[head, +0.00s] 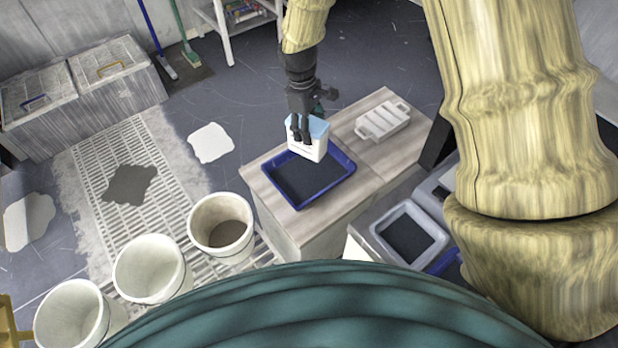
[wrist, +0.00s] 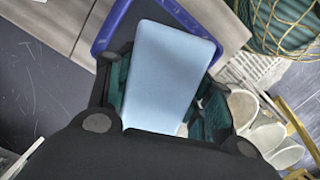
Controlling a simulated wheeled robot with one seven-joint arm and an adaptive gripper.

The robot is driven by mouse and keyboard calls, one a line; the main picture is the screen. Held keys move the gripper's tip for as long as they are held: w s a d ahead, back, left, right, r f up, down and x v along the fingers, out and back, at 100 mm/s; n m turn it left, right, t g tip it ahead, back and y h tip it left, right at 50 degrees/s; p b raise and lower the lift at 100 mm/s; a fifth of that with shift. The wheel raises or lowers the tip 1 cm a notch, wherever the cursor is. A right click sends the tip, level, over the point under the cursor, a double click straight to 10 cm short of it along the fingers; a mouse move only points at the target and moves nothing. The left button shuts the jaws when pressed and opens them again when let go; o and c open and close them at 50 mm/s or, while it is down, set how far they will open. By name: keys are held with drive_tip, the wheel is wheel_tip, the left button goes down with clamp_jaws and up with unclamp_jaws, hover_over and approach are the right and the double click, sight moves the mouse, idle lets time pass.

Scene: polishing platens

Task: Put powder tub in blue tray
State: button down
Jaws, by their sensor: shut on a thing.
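The powder tub (head: 309,147) is white with a light blue lid. My gripper (head: 303,130) is shut on it from above. In the wrist view the tub's blue lid (wrist: 170,75) fills the space between my gripper's fingers (wrist: 165,100). The blue tray (head: 331,188) lies on a wooden-topped bench, with a dark inside and a raised blue rim. In the head view the tub overlaps the tray's far part. I cannot tell whether the tub touches the tray floor. In the wrist view the tray's rim (wrist: 113,25) shows behind the tub.
A pale ribbed block (head: 382,120) lies on the bench (head: 372,178) right of the tray. White buckets (head: 149,268) stand on the floor to the left. Grey basins (head: 405,233) sit to the right of the bench. Pale and dark patches mark the floor.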

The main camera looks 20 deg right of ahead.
sight(309, 153)
drive_tip(key=shift+f, duration=0.6)
drive_tip(key=shift+f+b, duration=0.4)
drive_tip(key=shift+f, duration=4.45)
drive_tip(key=c, duration=0.6)
unclamp_jaws()
drive_tip(key=shift+f, duration=0.1)
drive_tip(key=r, duration=0.8)
drive_tip(key=w+a+r, duration=0.1)
drive_tip(key=r, duration=0.3)
drive_tip(key=shift+p, duration=0.3)
